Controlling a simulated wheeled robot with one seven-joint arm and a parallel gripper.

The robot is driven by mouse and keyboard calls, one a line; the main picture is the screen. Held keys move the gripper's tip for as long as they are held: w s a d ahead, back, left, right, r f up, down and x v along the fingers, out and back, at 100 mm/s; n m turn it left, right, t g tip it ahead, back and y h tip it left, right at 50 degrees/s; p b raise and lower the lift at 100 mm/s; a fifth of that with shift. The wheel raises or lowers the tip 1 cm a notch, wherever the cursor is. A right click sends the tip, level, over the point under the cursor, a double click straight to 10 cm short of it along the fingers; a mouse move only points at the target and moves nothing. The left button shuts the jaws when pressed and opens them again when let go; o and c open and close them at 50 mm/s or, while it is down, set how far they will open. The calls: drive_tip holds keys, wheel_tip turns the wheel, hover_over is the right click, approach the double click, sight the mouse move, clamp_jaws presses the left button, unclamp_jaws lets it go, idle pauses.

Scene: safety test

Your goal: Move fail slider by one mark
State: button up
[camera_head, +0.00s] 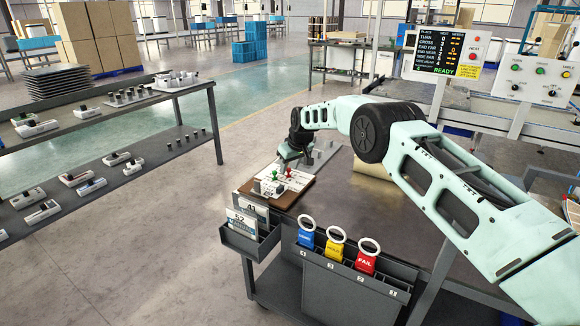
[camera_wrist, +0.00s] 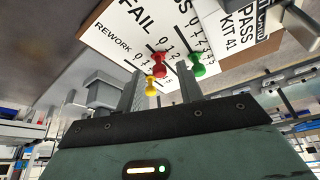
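The white tally board (camera_wrist: 108,32) with rows of printed marks lies on a brown base; the head view shows it on the cart's top (camera_head: 297,177). In the wrist view the red slider (camera_wrist: 159,64) is on the FAIL row, the green slider (camera_wrist: 197,65) to its right, and the yellow slider (camera_wrist: 151,87) by the REWORK row. The mark under the red slider is hidden. My gripper (camera_wrist: 160,73) is open over the board, its fingers on either side of the red slider with visible gaps. My gripper also shows in the head view (camera_head: 289,160).
Blue, yellow and red tags (camera_head: 366,262) with ring handles stand in a rack at the cart's front. A grey bin (camera_head: 240,243) holds cards at the cart's left. A display (camera_head: 440,52) reads READY. A shelf (camera_head: 130,108) stands left across open floor.

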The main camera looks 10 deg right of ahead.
drive_tip(key=v, duration=1.7)
drive_tip(key=shift+s+b, duration=0.2)
drive_tip(key=shift+b, duration=0.1)
drive_tip(key=shift+a+r, duration=0.1)
drive_tip(key=shift+r, duration=0.05)
drive_tip(key=s+a+r+n+g+p, duration=0.1)
drive_tip(key=s+a+r+p, duration=0.15)
drive_tip(key=s+a, duration=0.4)
drive_tip(key=s+a+r+g+p, duration=0.1)
drive_tip(key=s+a+r, duration=0.2)
drive_tip(key=s, duration=0.7)
drive_tip(key=s+a+r+n+p, duration=0.1)
drive_tip(key=s+a+r, duration=0.25)
drive_tip(key=s, duration=0.45)
drive_tip(key=s+d+f+g+p, duration=0.1)
drive_tip(key=s+d+p, duration=0.1)
drive_tip(key=s, duration=1.2)
drive_tip(key=s+d+n+g+h+p, duration=0.1)
drive_tip(key=s+d+p, duration=0.1)
drive_tip(key=s, duration=1.3)
drive_tip(key=shift+s+f, duration=0.25)
drive_tip(key=shift+f, duration=0.15)
